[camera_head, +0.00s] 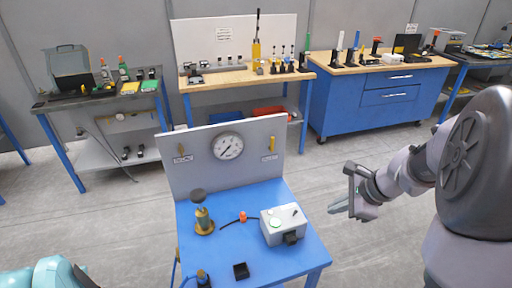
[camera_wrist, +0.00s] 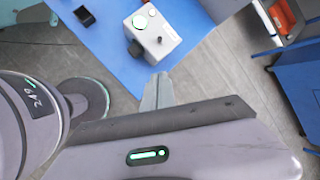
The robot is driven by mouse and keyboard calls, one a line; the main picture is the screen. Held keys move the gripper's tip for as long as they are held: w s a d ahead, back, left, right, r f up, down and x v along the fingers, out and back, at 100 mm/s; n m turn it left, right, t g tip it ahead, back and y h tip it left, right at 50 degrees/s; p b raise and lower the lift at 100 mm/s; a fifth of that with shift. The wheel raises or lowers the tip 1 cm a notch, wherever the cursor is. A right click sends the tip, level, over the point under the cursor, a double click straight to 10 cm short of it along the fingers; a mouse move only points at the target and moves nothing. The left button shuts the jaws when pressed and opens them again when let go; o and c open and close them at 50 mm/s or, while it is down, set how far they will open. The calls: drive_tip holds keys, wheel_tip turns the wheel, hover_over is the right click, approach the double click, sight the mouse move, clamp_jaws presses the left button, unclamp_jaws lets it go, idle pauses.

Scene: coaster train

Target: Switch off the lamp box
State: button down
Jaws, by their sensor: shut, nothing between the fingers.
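The lamp box (camera_head: 284,232) is a pale grey box on the right part of the blue table. In the wrist view my gripper's fingers (camera_wrist: 157,90) point towards the box.
The blue table (camera_head: 215,250) also holds a brass valve-like piece (camera_head: 203,217), an orange plug on a black cable (camera_head: 243,217) and a small black holder (camera_head: 240,271). An upright grey panel with a gauge (camera_head: 227,146) stands behind. Open floor lies right of the table.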

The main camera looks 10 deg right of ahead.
drive_tip(key=d+f+m, duration=0.1)
drive_tip(key=d, duration=0.1)
drive_tip(key=b, duration=0.4)
approach(297, 216)
drive_tip(key=x, duration=0.4)
drive_tip(key=shift+s+d+f, duration=0.1)
drive_tip(key=shift+d+f, duration=0.2)
drive_tip(key=shift+f, duration=0.1)
drive_tip(key=shift+a+r, duration=0.15)
drive_tip(key=shift+a, duration=0.2)
drive_tip(key=shift+w+r+p, duration=0.25)
drive_tip(key=shift+r+p, duration=0.1)
drive_tip(key=shift+p, duration=0.7)
drive_tip(key=shift+w+f+g+p, duration=0.1)
drive_tip(key=shift+g+p, duration=0.2)
drive_tip(key=shift+p, duration=0.35)
